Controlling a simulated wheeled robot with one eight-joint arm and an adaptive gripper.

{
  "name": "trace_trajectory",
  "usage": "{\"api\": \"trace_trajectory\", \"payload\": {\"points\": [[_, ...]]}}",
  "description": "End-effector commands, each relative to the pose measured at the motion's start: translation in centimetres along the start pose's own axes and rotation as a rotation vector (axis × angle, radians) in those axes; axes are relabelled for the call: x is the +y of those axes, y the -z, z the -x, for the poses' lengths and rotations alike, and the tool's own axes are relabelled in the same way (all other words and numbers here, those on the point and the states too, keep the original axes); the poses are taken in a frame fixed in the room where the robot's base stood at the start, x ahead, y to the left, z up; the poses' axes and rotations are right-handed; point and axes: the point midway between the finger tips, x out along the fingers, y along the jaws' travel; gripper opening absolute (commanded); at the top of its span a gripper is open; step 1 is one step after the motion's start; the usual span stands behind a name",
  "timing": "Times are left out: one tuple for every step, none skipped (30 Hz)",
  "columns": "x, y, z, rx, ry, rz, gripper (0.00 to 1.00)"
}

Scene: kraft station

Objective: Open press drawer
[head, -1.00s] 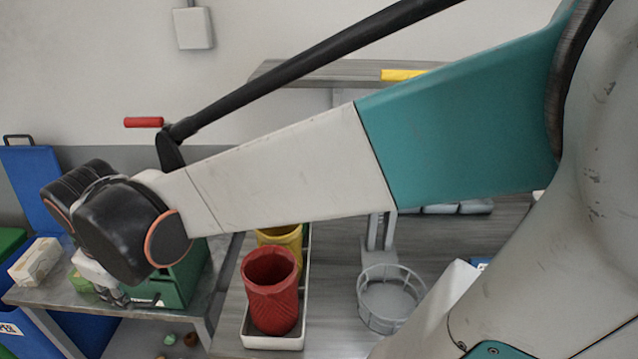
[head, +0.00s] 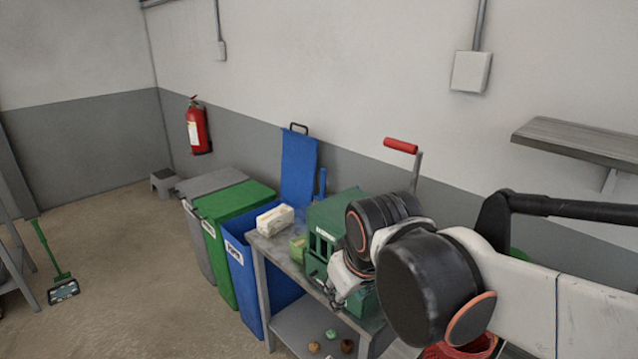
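The green press (head: 335,212) stands on the grey table (head: 268,243), partly hidden behind my wrist. A lever with a red handle (head: 401,146) rises behind my wrist; I cannot see clearly where it joins. Dark openings show in the press's front-left face. I cannot make out the drawer clearly. My gripper (head: 338,300) is low in front of the press, close to that face. It is small and partly hidden, so I cannot tell whether it touches the press or how its fingers stand.
A pale box (head: 275,221) and a small green item (head: 298,246) sit on the table beside the press. Green (head: 222,235) and blue (head: 245,270) bins stand left of it. Small items lie on the lower shelf (head: 300,325). The floor further left is mostly clear.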

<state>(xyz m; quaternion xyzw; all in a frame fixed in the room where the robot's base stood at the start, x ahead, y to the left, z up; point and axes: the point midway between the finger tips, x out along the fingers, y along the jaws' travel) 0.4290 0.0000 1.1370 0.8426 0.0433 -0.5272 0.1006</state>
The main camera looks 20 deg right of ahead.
Motion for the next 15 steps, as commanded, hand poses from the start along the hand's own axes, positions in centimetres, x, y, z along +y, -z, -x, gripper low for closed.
{"api": "trace_trajectory", "payload": {"points": [[-0.2,-1.0,0.5,0.020,0.001,-0.026,0.31],[-0.3,-1.5,0.8,0.033,0.001,-0.043,0.31],[-0.4,-2.1,1.1,0.050,0.002,-0.066,0.31],[-0.5,-2.5,1.3,0.064,0.003,-0.083,0.31],[-0.6,-2.9,1.5,0.076,0.004,-0.099,0.31],[-0.7,-3.4,1.7,0.093,0.006,-0.121,0.31],[-0.8,-3.8,1.8,0.103,0.007,-0.136,0.31],[-0.8,-4.2,2.0,0.114,0.008,-0.151,0.31],[-0.9,-4.5,2.1,0.127,0.010,-0.167,0.31],[-1.0,-4.8,2.1,0.135,0.011,-0.178,0.31],[-1.0,-5.0,2.2,0.142,0.011,-0.188,0.31],[-1.1,-5.2,2.3,0.151,0.012,-0.199,0.31],[-1.1,-5.4,2.3,0.156,0.013,-0.205,0.31],[-1.1,-5.5,2.3,0.160,0.013,-0.210,0.31],[-1.2,-5.6,2.4,0.163,0.014,-0.215,0.31]]}}
